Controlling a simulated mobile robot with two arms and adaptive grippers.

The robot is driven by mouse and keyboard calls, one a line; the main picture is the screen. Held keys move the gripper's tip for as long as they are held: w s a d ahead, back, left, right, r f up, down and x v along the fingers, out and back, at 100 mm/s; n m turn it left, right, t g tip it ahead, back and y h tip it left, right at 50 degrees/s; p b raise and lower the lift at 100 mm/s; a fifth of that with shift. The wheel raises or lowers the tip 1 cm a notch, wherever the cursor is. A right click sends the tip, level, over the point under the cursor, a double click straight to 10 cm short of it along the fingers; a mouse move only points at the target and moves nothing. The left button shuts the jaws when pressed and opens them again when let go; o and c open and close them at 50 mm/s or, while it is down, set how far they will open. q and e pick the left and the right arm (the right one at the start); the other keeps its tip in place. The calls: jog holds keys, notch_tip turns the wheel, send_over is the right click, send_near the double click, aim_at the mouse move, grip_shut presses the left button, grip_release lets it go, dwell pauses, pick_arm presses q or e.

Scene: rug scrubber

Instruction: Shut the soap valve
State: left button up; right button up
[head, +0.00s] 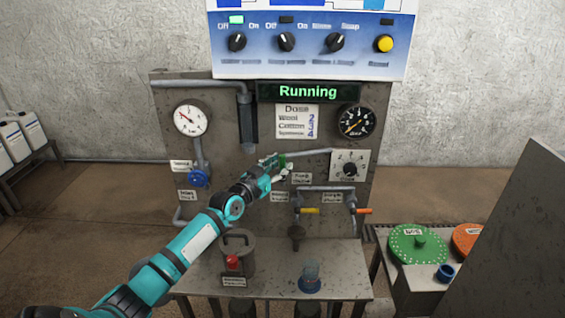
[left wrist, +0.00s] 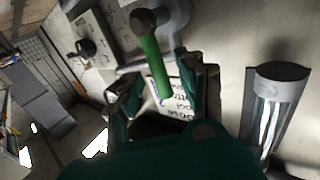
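A green valve handle (head: 283,160) sits on a pipe in the middle of the grey panel, partly hidden by my left gripper (head: 276,168). In the left wrist view the green handle (left wrist: 152,68) hangs from a dark round pivot and reaches between the two fingers of my left gripper (left wrist: 160,95). The fingers stand apart on either side of the handle, with gaps visible. Small labels nearby are too blurred to tell for sure which valve is the soap one. A yellow handle (head: 310,211) and an orange handle (head: 363,211) are lower right. My right gripper is out of view.
The panel shows a blue handwheel (head: 198,178), gauges and a "Running" display (head: 307,91). Green (head: 418,244) and orange discs are at right. A grey slab blocks the far right.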

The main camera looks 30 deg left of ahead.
pick_arm(q)
jog(key=shift+w, duration=0.85)
grip_shut()
jog(key=shift+w+f, duration=0.2)
